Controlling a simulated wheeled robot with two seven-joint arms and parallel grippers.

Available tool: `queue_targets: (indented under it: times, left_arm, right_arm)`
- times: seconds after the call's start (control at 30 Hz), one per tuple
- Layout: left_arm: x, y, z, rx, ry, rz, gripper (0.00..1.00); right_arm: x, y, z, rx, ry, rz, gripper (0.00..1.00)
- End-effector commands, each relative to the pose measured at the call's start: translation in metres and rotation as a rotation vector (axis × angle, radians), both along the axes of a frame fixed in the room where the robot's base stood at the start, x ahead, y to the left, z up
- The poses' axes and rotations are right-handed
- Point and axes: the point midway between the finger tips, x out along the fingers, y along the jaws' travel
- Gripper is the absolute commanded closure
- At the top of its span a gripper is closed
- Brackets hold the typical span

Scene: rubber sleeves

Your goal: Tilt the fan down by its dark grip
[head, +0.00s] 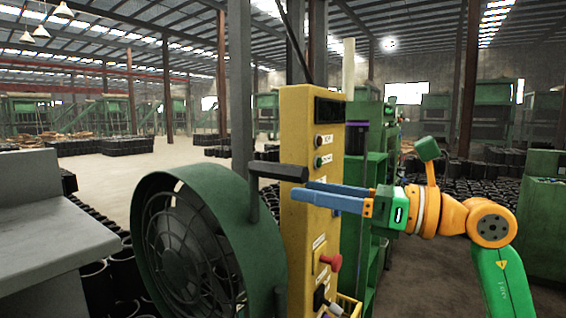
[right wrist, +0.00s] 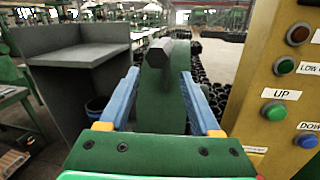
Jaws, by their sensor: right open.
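The fan (head: 215,200) has a round green housing with a dark grille and stands at the left of the yellow control panel in the head view. Its dark grip (head: 275,172) is a short bar sticking out near the top of the housing. My right gripper (head: 300,190) has its blue fingers pointing left, with the tips close to the grip's right end. In the right wrist view the grip (right wrist: 159,54) appears end-on, ahead of and between the open fingers (right wrist: 159,76). I cannot tell whether the tips reach around it. My left gripper is out of view.
The yellow control panel (head: 298,215) with buttons and a red knob (head: 331,261) stands close behind the right fingers. A grey bench (head: 50,220) is at the left. Black bins (head: 128,145) stand on the open floor behind.

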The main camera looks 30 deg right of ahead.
Motion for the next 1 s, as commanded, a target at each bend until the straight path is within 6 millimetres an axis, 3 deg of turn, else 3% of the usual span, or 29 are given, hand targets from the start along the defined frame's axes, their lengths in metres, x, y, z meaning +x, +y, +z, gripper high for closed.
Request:
queue_targets:
  times: [0.07, 0.17, 0.5, 0.8, 1.0]
  left_arm:
    - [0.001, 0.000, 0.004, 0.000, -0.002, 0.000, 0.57]
    - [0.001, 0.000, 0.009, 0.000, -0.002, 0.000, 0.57]
    - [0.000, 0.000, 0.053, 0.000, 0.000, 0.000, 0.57]
    - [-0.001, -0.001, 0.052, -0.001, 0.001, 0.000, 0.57]
    - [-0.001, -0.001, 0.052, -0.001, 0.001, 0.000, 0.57]
  right_arm:
    - [-0.023, -0.002, 0.019, -0.190, -0.061, -0.109, 0.36]
    - [-0.028, -0.004, 0.027, -0.277, -0.083, -0.171, 0.36]
    - [0.028, 0.019, 0.029, -0.276, -0.079, -0.171, 0.36]
    - [0.034, 0.021, 0.023, -0.276, -0.080, -0.172, 0.36]
    - [0.034, 0.021, 0.023, -0.275, -0.079, -0.171, 0.90]
